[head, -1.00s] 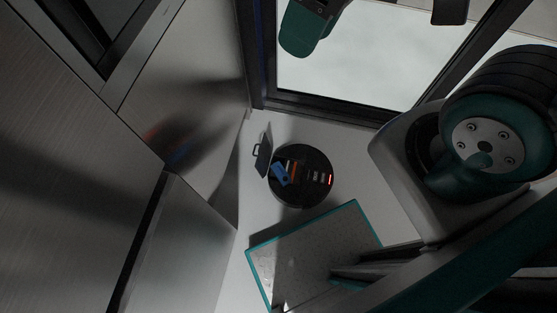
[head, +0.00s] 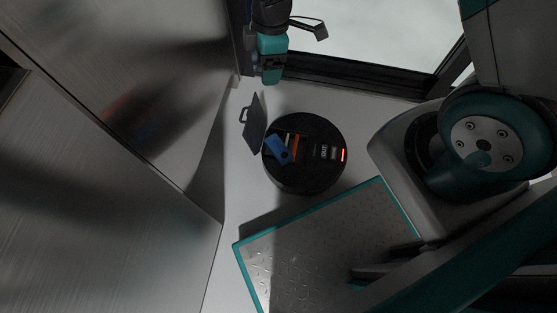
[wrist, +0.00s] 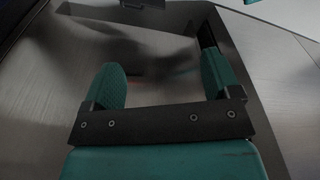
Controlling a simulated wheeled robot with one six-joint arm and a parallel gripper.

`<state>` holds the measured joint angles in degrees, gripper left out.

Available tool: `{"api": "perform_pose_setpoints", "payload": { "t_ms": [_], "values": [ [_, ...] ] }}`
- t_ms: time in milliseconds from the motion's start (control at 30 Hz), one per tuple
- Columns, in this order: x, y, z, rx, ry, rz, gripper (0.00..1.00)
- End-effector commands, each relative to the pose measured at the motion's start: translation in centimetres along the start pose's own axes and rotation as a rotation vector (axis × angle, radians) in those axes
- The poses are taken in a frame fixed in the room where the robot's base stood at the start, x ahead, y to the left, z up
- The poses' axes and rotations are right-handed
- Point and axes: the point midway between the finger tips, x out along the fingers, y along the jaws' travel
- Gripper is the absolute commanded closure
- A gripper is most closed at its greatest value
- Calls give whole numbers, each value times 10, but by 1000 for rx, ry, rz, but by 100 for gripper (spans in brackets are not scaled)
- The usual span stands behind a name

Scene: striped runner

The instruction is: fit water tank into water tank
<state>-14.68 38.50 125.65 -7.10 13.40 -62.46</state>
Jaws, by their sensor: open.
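A round black robot vacuum (head: 310,172) lies on the pale floor in the head view. A small blue block (head: 279,150), perhaps the water tank, rests tilted at the left of its top, beside an orange-edged opening (head: 297,146). I cannot tell whether the block is seated in it. A dark grey flap with a handle (head: 255,124) stands at the vacuum's left edge. My gripper (head: 271,76) is above and behind the vacuum, near the window frame, apart from the block. In the wrist view its two teal fingers (wrist: 160,78) are spread with nothing between them.
A shiny metal cabinet (head: 110,190) fills the left side, close to the vacuum. A teal-edged patterned platform (head: 325,250) lies in front of the vacuum. A window with a dark frame (head: 345,75) is behind. A narrow strip of floor is free around the vacuum.

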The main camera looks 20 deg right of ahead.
Motion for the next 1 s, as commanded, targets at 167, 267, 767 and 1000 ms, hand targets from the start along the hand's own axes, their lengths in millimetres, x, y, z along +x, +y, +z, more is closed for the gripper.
{"api": "perform_pose_setpoints", "payload": {
  "t_ms": [167, 267, 767, 1000],
  "values": [
    [145, 12, 33, -186, -72, -4, 17],
    [188, 15, 46, -266, -100, -5, 17],
    [291, 16, 66, -351, -129, -8, 17],
    [335, 17, 71, -351, -128, -7, 17]
  ]
}}
